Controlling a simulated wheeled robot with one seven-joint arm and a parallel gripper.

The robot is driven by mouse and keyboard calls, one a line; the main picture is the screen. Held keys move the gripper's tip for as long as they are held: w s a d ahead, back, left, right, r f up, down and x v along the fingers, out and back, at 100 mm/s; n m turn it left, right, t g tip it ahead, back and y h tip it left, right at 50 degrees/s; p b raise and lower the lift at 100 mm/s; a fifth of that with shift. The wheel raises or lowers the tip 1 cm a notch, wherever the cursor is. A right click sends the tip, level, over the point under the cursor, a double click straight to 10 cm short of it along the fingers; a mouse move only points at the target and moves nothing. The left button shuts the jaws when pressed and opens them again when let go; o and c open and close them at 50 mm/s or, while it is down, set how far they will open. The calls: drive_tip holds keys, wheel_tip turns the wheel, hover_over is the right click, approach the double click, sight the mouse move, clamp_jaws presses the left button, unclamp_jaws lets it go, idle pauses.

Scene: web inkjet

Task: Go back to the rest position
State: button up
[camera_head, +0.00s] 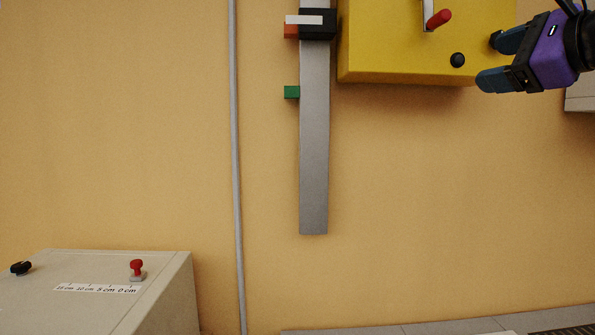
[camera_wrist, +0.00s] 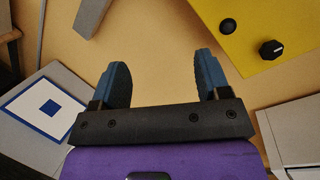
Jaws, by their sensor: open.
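My gripper (camera_head: 490,60), purple with a black palm and blue fingers, is at the upper right of the head view, in front of the lower right part of a yellow box (camera_head: 390,50). In the wrist view my gripper (camera_wrist: 165,80) has its two fingers spread apart with nothing between them. The yellow box also shows in the wrist view (camera_wrist: 275,25) at the upper right, beyond the right finger. No contact between fingers and box can be made out.
The yellow box carries a red-tipped lever (camera_head: 438,19) and a black knob (camera_head: 457,60). A grey strip (camera_head: 314,150) hangs left of it with a green block (camera_head: 291,92). A beige box (camera_head: 150,300) with a red knob (camera_head: 136,267) stands lower left.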

drive_tip(key=s+f+n+g+h, duration=0.3)
drive_tip(key=s+f+n+g, duration=0.2)
drive_tip(key=f+n, duration=0.5)
drive_tip(key=s+f+n+g+h, duration=0.2)
drive_tip(key=s+f+n+g, duration=0.4)
drive_tip(key=f, duration=1.2)
drive_tip(key=s+n, duration=0.4)
drive_tip(key=n, duration=0.1)
drive_tip(key=shift+f+n+h, duration=0.3)
drive_tip(key=shift+f+h, duration=0.05)
drive_tip(key=shift+h, duration=0.05)
